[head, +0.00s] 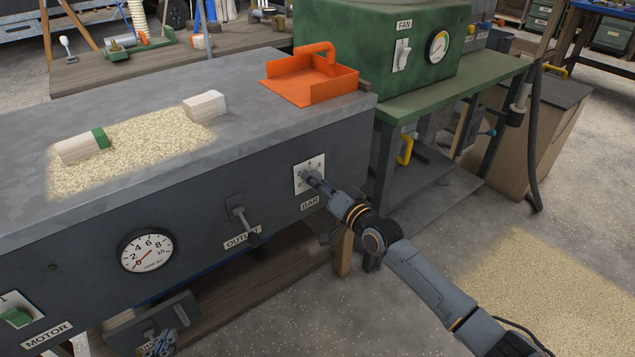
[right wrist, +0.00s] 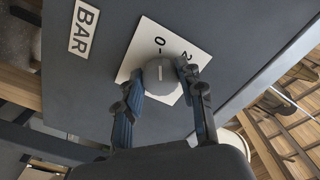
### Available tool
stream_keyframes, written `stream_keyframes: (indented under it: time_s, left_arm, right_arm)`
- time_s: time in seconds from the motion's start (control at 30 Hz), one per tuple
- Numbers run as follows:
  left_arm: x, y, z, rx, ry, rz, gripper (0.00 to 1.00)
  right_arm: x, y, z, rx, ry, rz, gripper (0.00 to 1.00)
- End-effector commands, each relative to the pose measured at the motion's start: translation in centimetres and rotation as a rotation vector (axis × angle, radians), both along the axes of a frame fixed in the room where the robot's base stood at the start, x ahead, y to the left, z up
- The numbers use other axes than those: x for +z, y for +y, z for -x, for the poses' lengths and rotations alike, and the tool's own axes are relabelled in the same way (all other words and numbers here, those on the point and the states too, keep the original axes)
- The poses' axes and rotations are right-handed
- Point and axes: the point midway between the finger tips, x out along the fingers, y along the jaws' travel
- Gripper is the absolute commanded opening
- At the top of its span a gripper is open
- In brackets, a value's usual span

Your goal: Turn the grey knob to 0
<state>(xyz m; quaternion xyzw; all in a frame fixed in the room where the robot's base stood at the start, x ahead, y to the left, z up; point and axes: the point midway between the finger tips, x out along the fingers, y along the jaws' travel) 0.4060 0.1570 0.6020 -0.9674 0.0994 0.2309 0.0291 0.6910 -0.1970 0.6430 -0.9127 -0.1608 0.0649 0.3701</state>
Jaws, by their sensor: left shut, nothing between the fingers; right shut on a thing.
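The grey knob (right wrist: 160,74) sits on a white numbered plate above the BAR label (head: 310,203), on the grey cabinet's front. My right gripper (right wrist: 157,82) is shut on the knob, one finger on each side. In the right wrist view, the knob's white line appears roughly in line with the 0 mark. The plate (head: 299,168) shows in the head view, but my gripper (head: 312,177) covers most of the knob.
An OUTLET lever (head: 239,214) and a round gauge (head: 147,251) are left of the knob. A green MOTOR switch (head: 17,316) is at far left. An orange tray (head: 312,80) and pale blocks (head: 205,105) lie on top.

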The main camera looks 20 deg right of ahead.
Motion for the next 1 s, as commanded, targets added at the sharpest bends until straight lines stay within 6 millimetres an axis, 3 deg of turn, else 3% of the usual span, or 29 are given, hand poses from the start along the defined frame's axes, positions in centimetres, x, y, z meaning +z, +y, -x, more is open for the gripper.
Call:
stream_keyframes:
  time_s: [0.1,0.13,0.23,0.67,1.0]
  left_arm:
    - [0.1,0.0,-0.1,0.001,-0.003,0.000,0.00]
    - [0.1,0.0,-0.1,0.000,-0.004,0.000,0.00]
    - [0.2,0.0,-0.1,0.000,-0.006,0.000,0.00]
    - [0.5,0.1,-0.3,-0.001,-0.016,-0.003,0.00]
    - [0.3,0.0,-0.2,-0.001,-0.011,-0.001,0.00]
  right_arm:
    - [-0.2,0.0,0.1,0.001,0.004,0.005,0.07]
    - [-0.2,0.0,0.1,0.001,0.004,0.005,0.40]
    - [-0.2,0.0,0.0,0.001,0.004,0.005,0.60]
    - [-0.2,-0.3,0.8,0.000,0.003,0.000,0.61]
    - [-0.3,-2.4,6.7,0.001,0.004,0.003,0.61]
